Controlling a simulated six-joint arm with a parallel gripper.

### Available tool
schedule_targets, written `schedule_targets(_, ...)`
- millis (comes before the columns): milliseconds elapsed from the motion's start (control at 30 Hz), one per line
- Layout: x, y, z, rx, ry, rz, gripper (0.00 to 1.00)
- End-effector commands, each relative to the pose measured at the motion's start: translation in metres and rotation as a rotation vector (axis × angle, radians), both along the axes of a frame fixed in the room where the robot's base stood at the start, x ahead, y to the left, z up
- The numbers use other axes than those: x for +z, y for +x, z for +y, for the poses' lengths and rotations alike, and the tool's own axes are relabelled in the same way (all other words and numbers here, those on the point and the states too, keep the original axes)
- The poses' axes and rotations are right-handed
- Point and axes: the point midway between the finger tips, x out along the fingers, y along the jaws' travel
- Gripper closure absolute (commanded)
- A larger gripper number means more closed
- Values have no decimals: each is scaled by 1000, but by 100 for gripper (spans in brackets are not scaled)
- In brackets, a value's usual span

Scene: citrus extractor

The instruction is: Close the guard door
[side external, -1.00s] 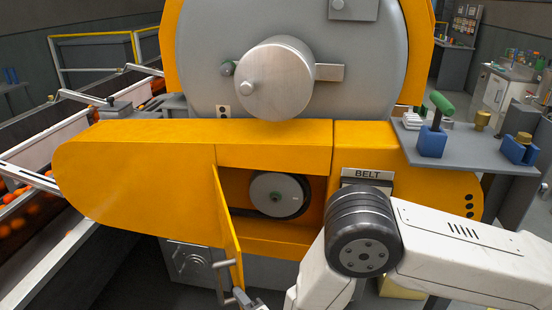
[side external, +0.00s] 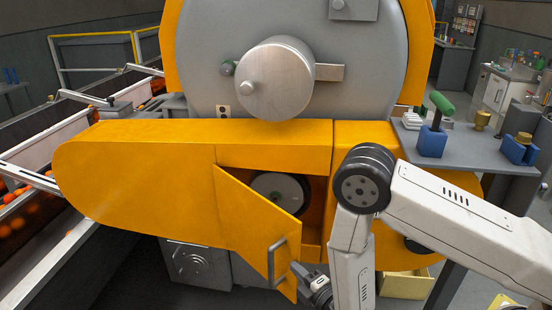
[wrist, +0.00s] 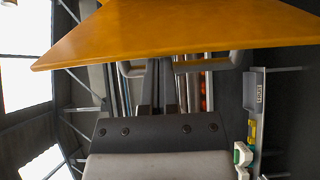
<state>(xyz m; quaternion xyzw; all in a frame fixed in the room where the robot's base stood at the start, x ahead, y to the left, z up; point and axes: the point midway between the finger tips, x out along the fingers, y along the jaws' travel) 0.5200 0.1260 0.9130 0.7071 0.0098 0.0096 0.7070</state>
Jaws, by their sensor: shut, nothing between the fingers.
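The orange guard door (side external: 255,218) hangs on the front of the orange housing, hinged on its left side. It stands partly open, angled outward, and the pulley (side external: 275,192) shows through the gap behind it. A grey bar handle (side external: 277,257) is on its outer face near the free edge. My gripper (side external: 297,270) is shut and empty at the door's free edge, close to the handle. In the wrist view, the door panel (wrist: 180,28) spans the top, and my shut fingers (wrist: 158,66) reach up to it at the handle (wrist: 215,64). Exact contact is unclear.
The orange belt housing (side external: 130,185) surrounds the opening. A grey shelf (side external: 480,150) at right carries a green-handled tool in a blue holder (side external: 432,140) and another blue holder (side external: 519,150). A conveyor with oranges (side external: 20,205) runs along the left.

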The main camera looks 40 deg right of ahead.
Motion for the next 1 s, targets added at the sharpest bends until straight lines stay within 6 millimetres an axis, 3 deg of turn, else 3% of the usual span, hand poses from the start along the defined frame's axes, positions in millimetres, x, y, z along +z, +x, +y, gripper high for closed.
schedule_targets(433,0,-1,7,1,0,-1,100)
schedule_targets(867,0,-7,42,2,0,0,100)
schedule_targets(1000,-1,-21,23,-2,-3,3,100)
